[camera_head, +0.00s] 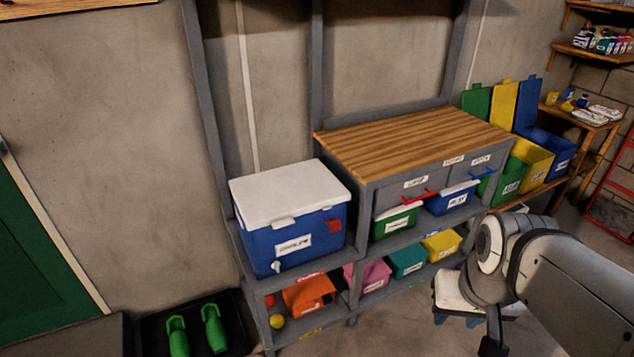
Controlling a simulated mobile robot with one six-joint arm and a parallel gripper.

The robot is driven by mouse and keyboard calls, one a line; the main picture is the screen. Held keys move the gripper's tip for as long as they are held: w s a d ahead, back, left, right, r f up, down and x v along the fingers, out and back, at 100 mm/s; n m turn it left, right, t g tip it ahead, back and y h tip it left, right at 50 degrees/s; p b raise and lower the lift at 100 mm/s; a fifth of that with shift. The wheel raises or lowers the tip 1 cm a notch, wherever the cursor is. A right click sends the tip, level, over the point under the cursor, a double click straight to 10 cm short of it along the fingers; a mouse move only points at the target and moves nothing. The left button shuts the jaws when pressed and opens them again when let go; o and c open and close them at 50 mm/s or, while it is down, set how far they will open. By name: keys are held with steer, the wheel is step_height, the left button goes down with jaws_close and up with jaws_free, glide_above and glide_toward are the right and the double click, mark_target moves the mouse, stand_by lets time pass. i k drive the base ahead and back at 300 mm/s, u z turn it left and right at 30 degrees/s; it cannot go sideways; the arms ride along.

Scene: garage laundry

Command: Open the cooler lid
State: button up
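The cooler (297,244) is a blue box with a white lid (288,194). It stands on the left, lower top of a grey shelf unit. The lid lies flat and closed on the box, with a white latch tab (284,223) at its front edge. A white label and a red patch show on the front, and a small white spigot sits low on the left. My arm comes in from the right edge, well apart from the cooler. A dark part at its lower end (493,337) may be my gripper; its fingers cannot be made out.
Right of the cooler stands a higher wooden-topped cabinet (415,143) with bins below. Open green, yellow and blue bins (536,160) stand farther right. Green boots (196,331) sit on a black tray at the lower left. Floor shows between the shelves and my arm.

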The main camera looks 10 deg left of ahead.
mark_target(275, 197)
steer(key=z, duration=0.1)
steer(key=k, duration=0.75)
steer(key=u, duration=1.15)
steer(key=i, duration=1)
steer(key=u, duration=0.1)
